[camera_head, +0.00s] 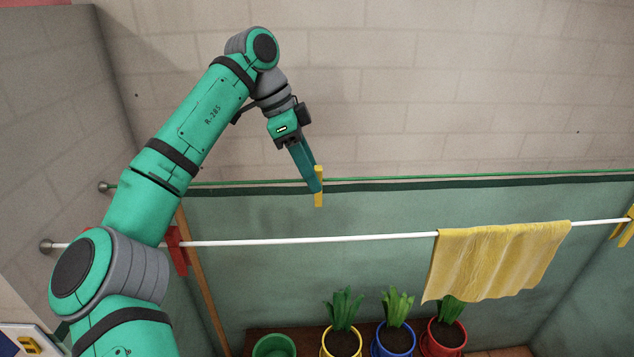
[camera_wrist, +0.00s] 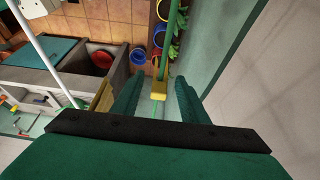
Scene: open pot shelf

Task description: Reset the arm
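My gripper (camera_head: 318,188) is raised beside the thin green line along the wall, at a yellow clothespin (camera_head: 319,199) that hangs on that line. In the wrist view my gripper (camera_wrist: 158,82) has its two green fingers apart. The yellow clothespin (camera_wrist: 158,88) shows in the gap between them, with space visible on both sides. I cannot tell whether either finger touches it. My arm reaches up from the lower left and bends down at the wrist.
A white rod (camera_head: 330,238) runs below the green line (camera_head: 430,180). A yellow cloth (camera_head: 497,262) and a red clip (camera_head: 177,250) hang on the rod. Below stand a green pot (camera_head: 275,346) and yellow, blue and red pots with plants (camera_head: 397,306). The wall above is bare.

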